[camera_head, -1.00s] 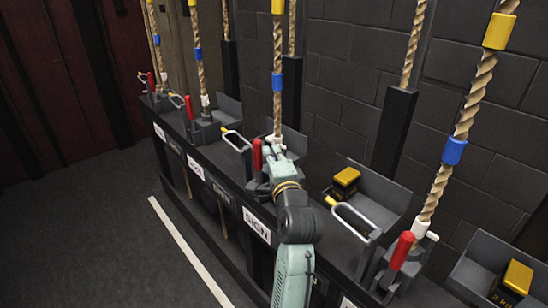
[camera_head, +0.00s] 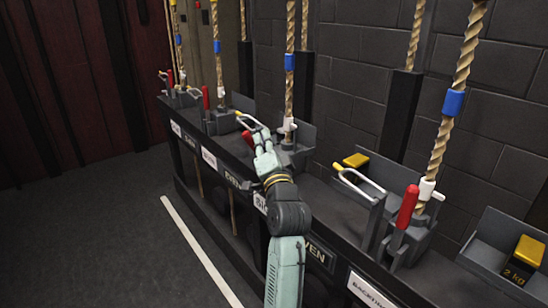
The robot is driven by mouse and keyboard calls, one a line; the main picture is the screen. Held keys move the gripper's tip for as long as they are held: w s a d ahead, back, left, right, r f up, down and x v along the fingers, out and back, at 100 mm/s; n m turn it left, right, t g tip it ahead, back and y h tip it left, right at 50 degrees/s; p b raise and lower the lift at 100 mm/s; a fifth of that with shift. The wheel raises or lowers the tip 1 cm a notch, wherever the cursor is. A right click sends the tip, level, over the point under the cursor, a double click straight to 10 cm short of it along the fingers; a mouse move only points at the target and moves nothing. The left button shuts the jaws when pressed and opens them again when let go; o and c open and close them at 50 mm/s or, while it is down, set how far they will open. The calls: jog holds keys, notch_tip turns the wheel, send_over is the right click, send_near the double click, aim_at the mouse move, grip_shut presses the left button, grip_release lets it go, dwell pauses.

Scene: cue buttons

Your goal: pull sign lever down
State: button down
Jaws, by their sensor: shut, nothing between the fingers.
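The sign lever has a red handle (camera_head: 247,138) that leans outward, away from the rope, and is partly hidden by my gripper. The white sign label (camera_head: 260,203) on the rail front below is partly covered by my arm. My gripper (camera_head: 262,142) is shut and empty, just right of the red handle. I cannot tell whether it touches the handle. A silver loop with a yellow end (camera_head: 250,122) stands just behind the gripper. The lever's rope (camera_head: 290,90), with a blue band, rises behind it.
To the right, another upright red lever (camera_head: 407,205) stands by a rope, with a silver loop (camera_head: 358,182) beside it. A yellow-topped weight (camera_head: 522,258) sits at far right. More levers line the rail at left. Open floor (camera_head: 120,230) lies left of the rail.

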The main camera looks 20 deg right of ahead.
jog(key=s+a+f+n+t+y+b, duration=0.1)
jog(key=s+a+f+n+y+b, duration=0.1)
jog(key=a+f+n+y+b, duration=0.4)
jog(key=shift+a+f+n+t+b, duration=0.15)
jog(key=shift+f+n+t+b, duration=0.25)
jog(key=shift+n+b, duration=4)
jog(key=m+b, duration=0.3)
jog(key=shift+s+f, duration=0.1)
notch_tip(320, 180, up, 10)
jog(key=shift+a, duration=0.15)
